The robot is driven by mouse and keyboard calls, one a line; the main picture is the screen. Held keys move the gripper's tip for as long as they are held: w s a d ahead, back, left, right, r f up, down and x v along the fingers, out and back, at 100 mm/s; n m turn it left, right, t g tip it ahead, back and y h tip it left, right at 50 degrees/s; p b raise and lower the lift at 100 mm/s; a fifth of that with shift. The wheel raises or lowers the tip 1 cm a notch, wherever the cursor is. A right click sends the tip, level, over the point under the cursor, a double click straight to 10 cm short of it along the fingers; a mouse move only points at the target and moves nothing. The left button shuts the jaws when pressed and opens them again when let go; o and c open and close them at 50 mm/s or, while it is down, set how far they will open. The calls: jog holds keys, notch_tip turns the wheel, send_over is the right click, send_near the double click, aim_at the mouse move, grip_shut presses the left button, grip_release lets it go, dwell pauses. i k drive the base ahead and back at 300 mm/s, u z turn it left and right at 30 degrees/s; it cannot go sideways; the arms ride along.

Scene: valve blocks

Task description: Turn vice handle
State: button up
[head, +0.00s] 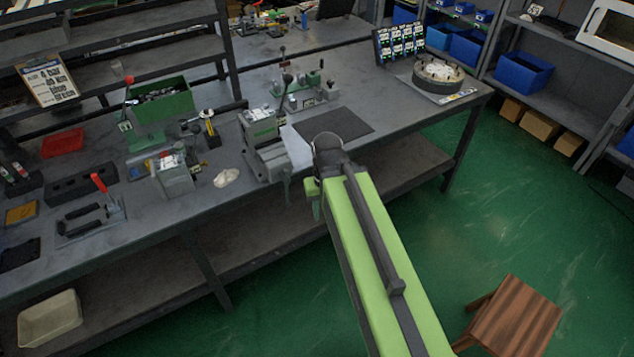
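A grey and green bench vice (264,142) stands at the front edge of the grey workbench (225,205), left of my arm. Its jaws face up and its front part reaches the bench edge. A thin grey part below the vice at the bench edge may be its handle, but it is too small to tell. My green arm reaches up from the bottom of the view to a dark joint just right of the vice. A small green part of my arm shows left of that joint. My gripper cannot be made out; the arm covers that area.
A dark mat (345,122) lies right of the vice. A red-handled clamp (98,210), a grey block device (174,176) and a green bin (163,106) stand to the left. A wooden stool (515,320) stands at lower right. The green floor right of my arm is mostly clear.

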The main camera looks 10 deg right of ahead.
aim_at(283, 174)
jog(key=z, duration=0.35)
jog(key=k, duration=0.7)
jog(key=u, duration=0.45)
jog(key=i, duration=0.5)
jog(key=u, duration=1.05)
jog(key=i, duration=0.35)
jog(key=u, duration=0.15)
